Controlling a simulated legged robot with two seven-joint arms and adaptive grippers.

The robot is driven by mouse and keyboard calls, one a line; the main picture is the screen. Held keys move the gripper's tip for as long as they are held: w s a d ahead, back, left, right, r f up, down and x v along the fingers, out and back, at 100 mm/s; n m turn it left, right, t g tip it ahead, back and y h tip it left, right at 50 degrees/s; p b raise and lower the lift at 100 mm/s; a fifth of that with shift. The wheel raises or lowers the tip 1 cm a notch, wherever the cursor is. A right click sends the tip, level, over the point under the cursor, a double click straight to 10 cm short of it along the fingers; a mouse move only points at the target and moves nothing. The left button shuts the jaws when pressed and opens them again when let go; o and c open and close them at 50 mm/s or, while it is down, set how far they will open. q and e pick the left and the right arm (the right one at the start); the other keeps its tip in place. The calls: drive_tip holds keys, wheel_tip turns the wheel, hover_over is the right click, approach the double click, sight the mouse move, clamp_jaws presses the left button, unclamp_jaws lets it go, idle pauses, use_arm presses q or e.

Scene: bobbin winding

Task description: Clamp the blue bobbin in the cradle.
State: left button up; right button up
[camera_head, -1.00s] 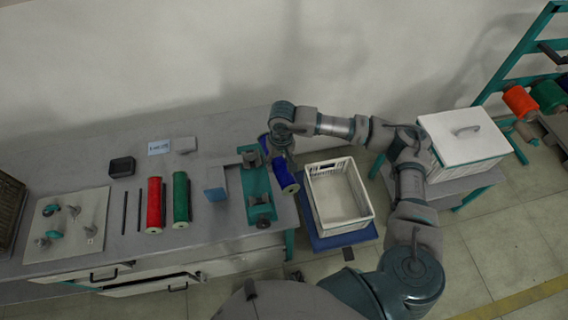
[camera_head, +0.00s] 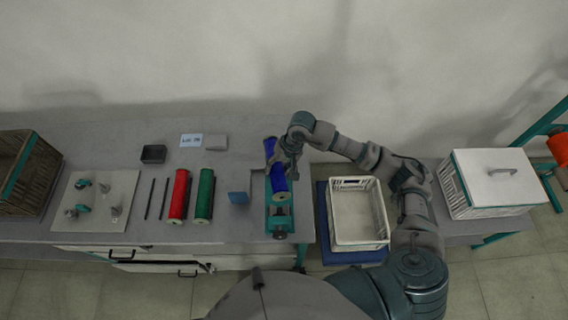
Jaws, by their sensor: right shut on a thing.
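The blue bobbin (camera_head: 278,180) lies lengthwise over the teal cradle (camera_head: 281,218) near the right end of the bench. My right gripper (camera_head: 276,162) is shut on the bobbin's middle from above and hides part of it. The cradle's front end shows below the bobbin; its far end is mostly hidden. I cannot tell whether the bobbin touches the cradle or hangs just above it. My left gripper is not in view.
A white crate (camera_head: 359,243) stands right of the bench. A lidded white box (camera_head: 494,180) is farther right.

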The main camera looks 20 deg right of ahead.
drive_tip(key=shift+a+r+m+p, duration=0.25)
drive_tip(key=shift+m+p, duration=0.05)
drive_tip(key=shift+d+r+m+t+y+p, duration=0.1)
drive_tip(key=shift+r+m+t+y+p, duration=0.1)
drive_tip(key=shift+m+t+y+p, duration=0.25)
drive_tip(key=shift+w+d, duration=0.1)
drive_tip(key=shift+d, duration=0.4)
drive_tip(key=shift+d+f+y, duration=0.2)
drive_tip(key=shift+y, duration=0.05)
drive_tip(key=shift+w+d+f, duration=0.1)
drive_tip(key=shift+f, duration=0.2)
drive_tip(key=f, duration=0.2)
drive_tip(key=a+f+b, duration=0.1)
drive_tip(key=f, duration=0.1)
drive_tip(key=shift+f, duration=0.35)
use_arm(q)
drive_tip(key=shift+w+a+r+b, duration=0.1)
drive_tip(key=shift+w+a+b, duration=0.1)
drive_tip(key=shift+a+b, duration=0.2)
use_arm(e)
drive_tip(key=shift+d+f, duration=0.3)
drive_tip(key=shift+f, duration=0.4)
